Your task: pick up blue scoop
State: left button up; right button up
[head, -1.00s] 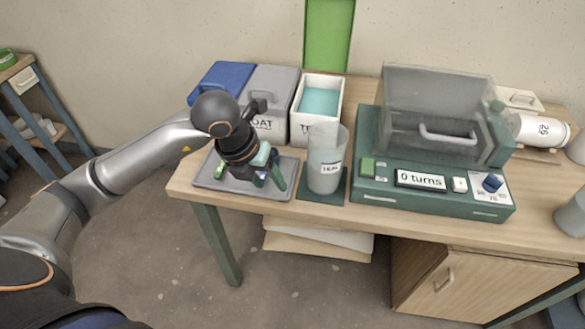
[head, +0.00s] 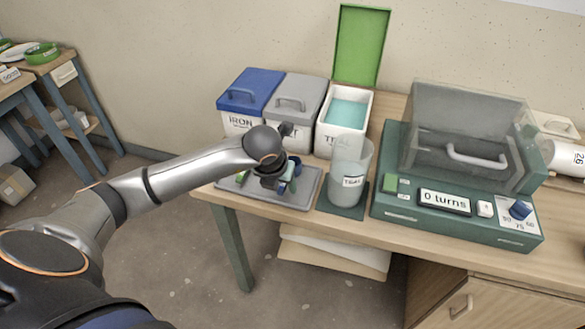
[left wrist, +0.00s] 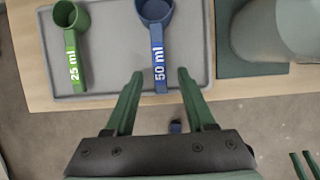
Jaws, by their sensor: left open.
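The blue scoop (left wrist: 157,45), marked 50 ml, lies on the grey tray (left wrist: 113,60) with its handle toward me in the left wrist view. My left gripper (left wrist: 160,77) is open, and the end of the handle shows between its two green fingertips. I cannot tell the height gap or whether they touch. In the head view my left gripper (head: 284,180) is over the tray, and my wrist hides most of the blue scoop there. A green scoop (left wrist: 72,44), marked 25 ml, lies to the left.
A clear teal-marked jug (head: 350,165) stands on a mat right of the tray. Behind the tray are a blue-lidded bucket (head: 249,93), a grey-lidded bucket (head: 297,95) and an open bucket with teal contents (head: 348,112). A green machine (head: 455,205) stands at right.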

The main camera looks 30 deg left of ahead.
pick_arm(q)
jog(key=shift+x, duration=0.9)
jog(key=shift+c, duration=0.2)
grip_shut()
